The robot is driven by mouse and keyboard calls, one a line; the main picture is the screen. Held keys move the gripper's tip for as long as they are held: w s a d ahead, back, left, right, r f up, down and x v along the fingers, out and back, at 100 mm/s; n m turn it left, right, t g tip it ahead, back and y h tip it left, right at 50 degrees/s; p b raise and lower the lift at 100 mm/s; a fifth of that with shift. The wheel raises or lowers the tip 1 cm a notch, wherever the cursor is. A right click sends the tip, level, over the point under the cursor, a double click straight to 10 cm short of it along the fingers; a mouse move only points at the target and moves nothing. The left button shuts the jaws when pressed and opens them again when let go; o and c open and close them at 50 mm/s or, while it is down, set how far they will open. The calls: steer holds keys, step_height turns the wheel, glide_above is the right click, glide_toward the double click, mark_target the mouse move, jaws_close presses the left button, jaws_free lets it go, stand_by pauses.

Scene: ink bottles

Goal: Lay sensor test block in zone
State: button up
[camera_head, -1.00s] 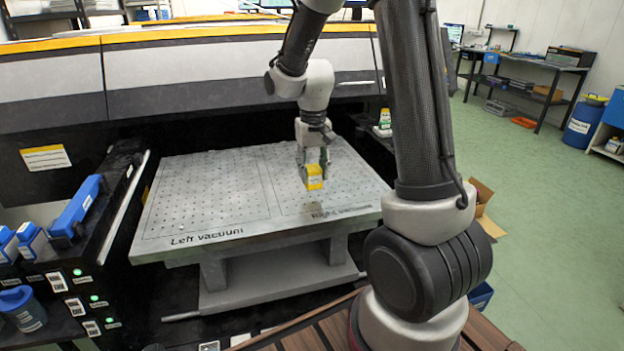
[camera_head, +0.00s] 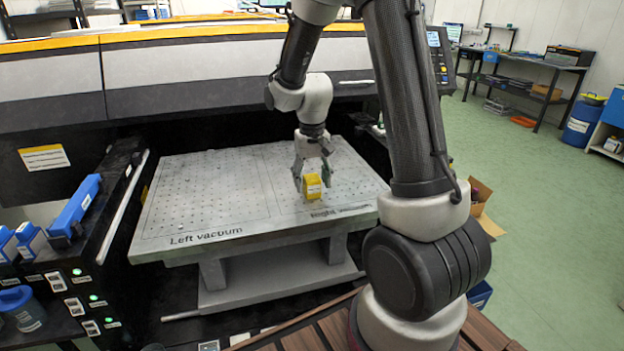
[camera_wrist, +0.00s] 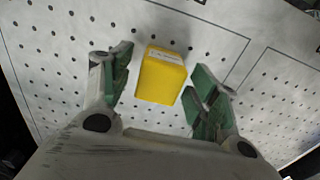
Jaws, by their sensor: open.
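The sensor test block is a small yellow block (camera_head: 312,186) with a white label. It rests on the right part of the perforated vacuum table (camera_head: 205,190), near the front edge by the "Right vacuum" lettering. My gripper (camera_head: 312,181) is around it with fingers spread. In the wrist view the yellow block (camera_wrist: 162,75) sits between the two green-padded fingers of my open gripper (camera_wrist: 160,85), with a gap on each side. A printed outline marks the right zone (camera_wrist: 280,85) on the table surface.
The large printer body (camera_head: 230,75) spans behind the table. A dark rack with blue cartridges (camera_head: 75,210) stands to the left. An open cardboard box (camera_head: 482,197) is on the floor at the right. The left part of the table is clear.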

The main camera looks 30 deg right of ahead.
mark_target(312, 177)
step_height(312, 177, up, 12)
steer(key=s+r+n+t, duration=0.1)
steer(key=s+r, duration=0.3)
steer(key=s, duration=0.7)
steer(key=s+d+r+n+t, duration=0.1)
steer(key=s+r+t, duration=0.2)
steer(key=s, duration=0.8)
steer(key=shift+s+r, duration=0.35)
steer(key=shift+s, duration=0.05)
steer(key=shift+s, duration=0.15)
